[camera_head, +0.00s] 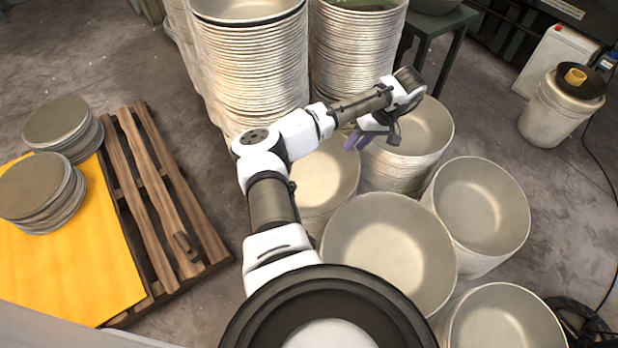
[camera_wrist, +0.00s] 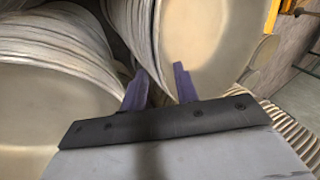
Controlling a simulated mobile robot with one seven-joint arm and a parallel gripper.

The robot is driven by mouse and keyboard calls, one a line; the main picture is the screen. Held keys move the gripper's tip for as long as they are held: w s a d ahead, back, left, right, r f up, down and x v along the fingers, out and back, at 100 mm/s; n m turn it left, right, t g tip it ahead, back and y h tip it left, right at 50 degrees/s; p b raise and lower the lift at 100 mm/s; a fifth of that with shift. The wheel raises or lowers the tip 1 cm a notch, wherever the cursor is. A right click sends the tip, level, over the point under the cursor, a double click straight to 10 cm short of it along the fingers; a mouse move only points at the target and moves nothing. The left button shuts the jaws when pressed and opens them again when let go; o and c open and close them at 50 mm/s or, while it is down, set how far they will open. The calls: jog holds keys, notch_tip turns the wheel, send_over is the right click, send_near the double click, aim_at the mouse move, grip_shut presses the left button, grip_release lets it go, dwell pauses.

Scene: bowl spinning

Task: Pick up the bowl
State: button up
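Several pale metal bowls stand in nested stacks on the floor. My gripper (camera_head: 357,139) is at the left rim of one stack, whose top bowl (camera_head: 425,125) is partly hidden by my wrist. A separate bowl (camera_head: 322,180) lies just below and left of my gripper. In the wrist view my gripper (camera_wrist: 160,73) has its two purple fingers apart, with the rim edge of a bowl (camera_wrist: 210,45) showing in the space between them. Another bowl stack (camera_wrist: 70,50) fills the left of that view. I cannot tell whether the fingers touch the rim.
More bowls (camera_head: 390,250) stand in front and at right (camera_head: 483,205). Tall bowl stacks (camera_head: 252,65) rise behind my arm. A wooden pallet (camera_head: 165,190) with a yellow sheet (camera_head: 65,255) and disc stacks (camera_head: 45,190) is at left. A bucket (camera_head: 560,110) stands at far right.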

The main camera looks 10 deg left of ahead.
aim_at(347, 153)
jog(key=x, duration=0.2)
jog(key=p+x, duration=0.1)
jog(key=x, duration=0.1)
jog(key=shift+s+a, duration=0.25)
jog(key=shift+a, duration=0.1)
jog(key=shift+f, duration=0.35)
jog(key=shift+c, duration=0.2)
grip_shut()
jog(key=shift+a+r, duration=0.1)
jog(key=shift+r, duration=0.05)
dwell(0.4)
